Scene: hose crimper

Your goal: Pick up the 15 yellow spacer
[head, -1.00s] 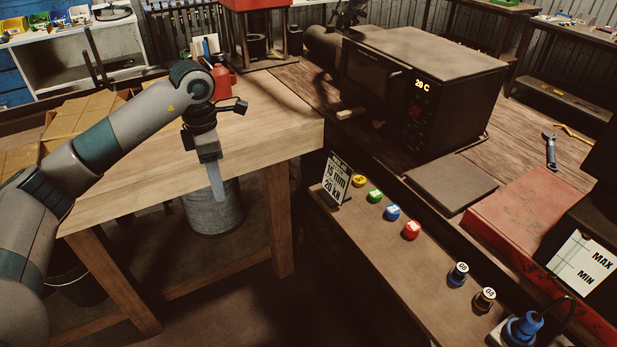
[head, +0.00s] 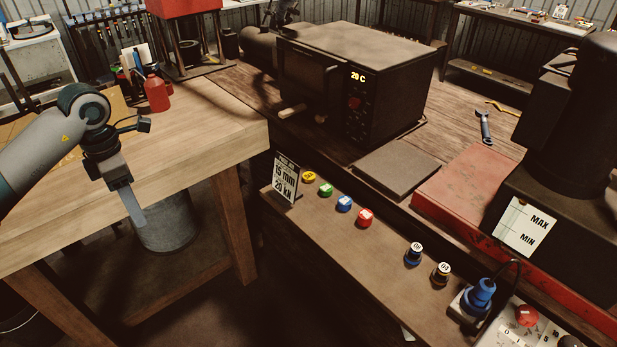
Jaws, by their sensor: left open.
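The yellow spacer (head: 309,177) sits at the far left end of a row on the narrow wooden shelf (head: 335,250), just right of a small sign reading 15 mm and 20 kN (head: 285,178). The mark on its top is too small to read. Green (head: 326,190), blue (head: 345,203) and red (head: 365,218) spacers follow to the right. My left gripper (head: 136,217) is open and empty, pointing down by the pale wooden table, well left of the yellow spacer. My right gripper is not in view.
Two dark numbered pieces (head: 414,254) and a blue plug (head: 480,294) stand farther right on the shelf. A black oven (head: 355,80) showing 20 C stands behind. The pale wooden table (head: 190,135) is at left, with a grey bucket (head: 165,222) below its top.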

